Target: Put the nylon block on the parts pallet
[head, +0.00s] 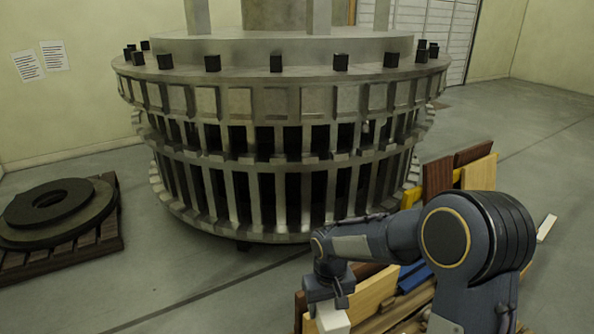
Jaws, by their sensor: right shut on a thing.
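My right gripper (329,302) is low at the bottom centre, pointing down. It is shut on a white block, which I take to be the nylon block (333,319); the block's lower part is cut off by the frame's edge. A dark wooden pallet (76,251), likely the parts pallet, lies on the floor at the far left, well apart from the gripper. Dark round plates (92,217) lie stacked on it, with bare slats along its front. My left gripper is out of view.
A large round metal turret (285,179) stands in the middle, behind my right arm. Boards and planks (378,291) lie around and below the right gripper, with more panels (479,174) leaning behind my arm. A small white piece (547,228) lies at the right. The front-left floor is clear.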

